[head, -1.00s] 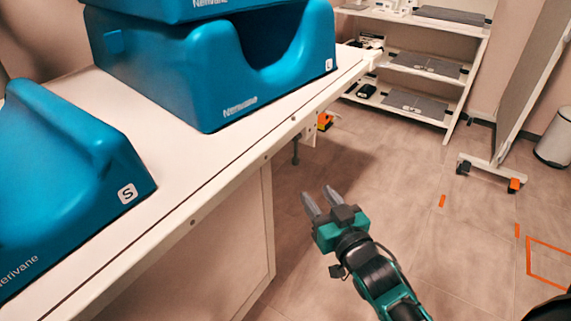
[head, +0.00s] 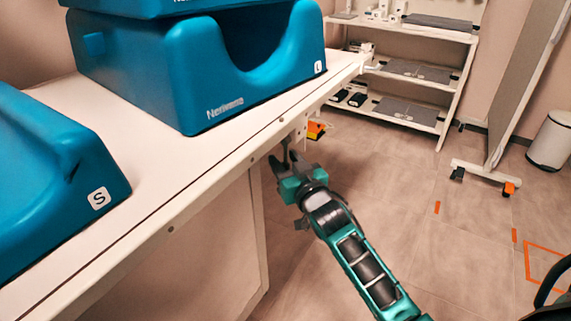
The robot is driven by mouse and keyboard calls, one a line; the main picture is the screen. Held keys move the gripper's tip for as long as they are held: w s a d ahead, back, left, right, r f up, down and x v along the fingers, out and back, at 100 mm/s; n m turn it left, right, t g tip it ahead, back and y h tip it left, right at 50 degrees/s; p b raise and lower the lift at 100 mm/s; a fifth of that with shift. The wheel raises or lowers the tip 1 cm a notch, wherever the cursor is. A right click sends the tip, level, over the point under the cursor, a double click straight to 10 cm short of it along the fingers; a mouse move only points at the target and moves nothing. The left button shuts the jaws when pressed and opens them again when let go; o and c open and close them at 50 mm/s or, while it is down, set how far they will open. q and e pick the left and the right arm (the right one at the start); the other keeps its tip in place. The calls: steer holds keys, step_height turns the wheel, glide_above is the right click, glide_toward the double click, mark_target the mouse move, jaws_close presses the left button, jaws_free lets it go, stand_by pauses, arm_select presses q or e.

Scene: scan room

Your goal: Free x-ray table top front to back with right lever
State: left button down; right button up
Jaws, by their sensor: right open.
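The x-ray table top (head: 150,190) is a long white slab running from the lower left to the upper middle in the head view. A small dark lever (head: 286,143) hangs below its near edge, partly hidden by my gripper. My right gripper (head: 284,160) is open beneath the edge, with its fingers pointing up at the lever. I cannot tell whether the fingers are around the lever or only beside it. My left gripper is out of view.
Blue positioning blocks (head: 200,80) and another marked S (head: 55,190) rest on the table. A white shelf rack (head: 400,70) stands at the back. A wheeled screen (head: 525,80) and a bin (head: 551,140) are at the right. The floor between is clear.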

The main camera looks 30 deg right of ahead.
steer(key=shift+w, duration=0.2)
jaws_close()
stand_by(0.3)
